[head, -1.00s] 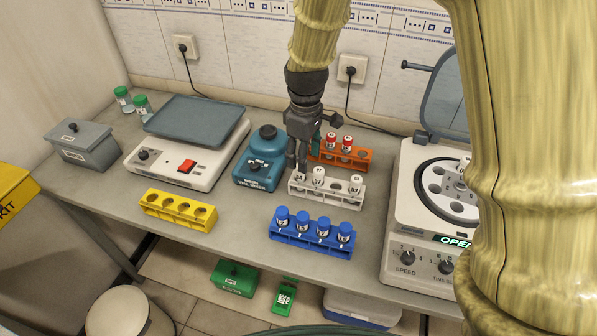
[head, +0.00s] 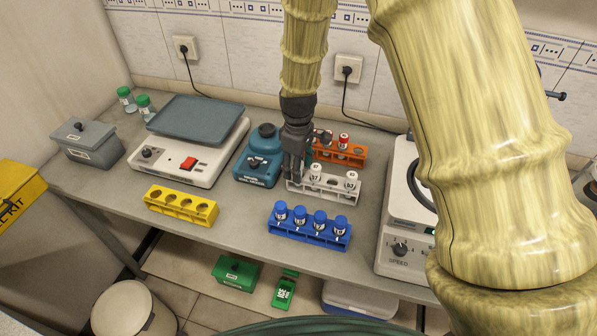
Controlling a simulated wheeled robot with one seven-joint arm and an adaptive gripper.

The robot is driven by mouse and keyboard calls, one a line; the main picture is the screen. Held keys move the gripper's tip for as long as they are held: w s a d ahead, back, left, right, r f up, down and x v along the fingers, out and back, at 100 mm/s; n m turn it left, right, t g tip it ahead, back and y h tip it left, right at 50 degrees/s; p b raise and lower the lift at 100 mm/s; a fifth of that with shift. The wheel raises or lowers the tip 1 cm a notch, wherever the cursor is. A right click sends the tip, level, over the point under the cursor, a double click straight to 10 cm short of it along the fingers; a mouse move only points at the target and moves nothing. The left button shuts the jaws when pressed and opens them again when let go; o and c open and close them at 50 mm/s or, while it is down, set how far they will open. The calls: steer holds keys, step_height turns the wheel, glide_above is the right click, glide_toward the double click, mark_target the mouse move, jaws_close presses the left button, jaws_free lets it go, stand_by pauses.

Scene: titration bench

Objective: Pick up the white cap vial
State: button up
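The white rack (head: 322,193) stands on the bench right of the vortex mixer. Two white cap vials show in it, one near the middle (head: 314,173) and one at the right end (head: 351,182). My gripper (head: 292,178) points down at the rack's left end, with its fingers low and in front of the leftmost slot. The fingers hide that slot, so I cannot tell whether they are around a vial, or open or shut.
An orange rack (head: 340,152) with red-capped vials stands close behind. A blue rack (head: 308,234) of blue-capped vials is in front. Bare bench lies around the yellow rack (head: 181,205).

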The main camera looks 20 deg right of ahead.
steer(key=shift+w+f, duration=0.15)
steer(key=shift+w, duration=0.05)
steer(key=shift+s+d+r, duration=0.1)
steer(key=shift+s+r, duration=0.2)
steer(key=shift+s, duration=0.05)
steer(key=c, duration=0.6)
steer(key=shift+s, duration=0.1)
steer(key=c, duration=0.4)
steer(key=shift+w+f, duration=0.1)
steer(key=shift+w, duration=0.1)
steer(key=shift+s, duration=0.1)
